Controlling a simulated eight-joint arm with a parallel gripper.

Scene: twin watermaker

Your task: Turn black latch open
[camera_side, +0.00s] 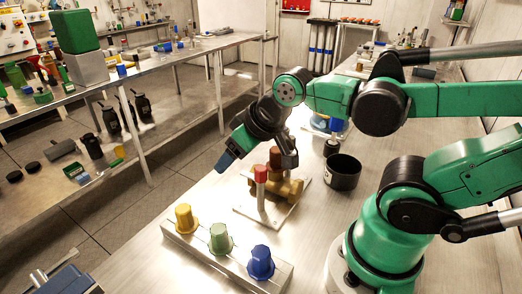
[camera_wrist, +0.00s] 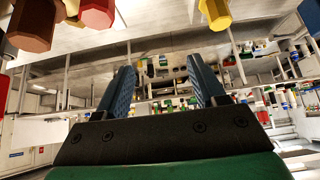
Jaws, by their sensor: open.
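My gripper (camera_side: 226,160) is in the air above the left side of the bench in the side view, beside a brass valve (camera_side: 288,190). The valve sits on a white plate (camera_side: 245,210) and has a red-topped post (camera_side: 261,175) in front. In the wrist view my gripper's two blue fingers (camera_wrist: 165,88) stand apart with nothing between them. I cannot pick out a black latch for certain in either view; my dark wrist parts cover the area behind the valve.
A grey block (camera_side: 195,243) carries yellow (camera_side: 185,218), green (camera_side: 220,238) and blue (camera_side: 261,262) knobs at the front. A black open cup (camera_side: 342,172) stands right of the valve. A cluttered bench (camera_side: 150,68) lies across the aisle.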

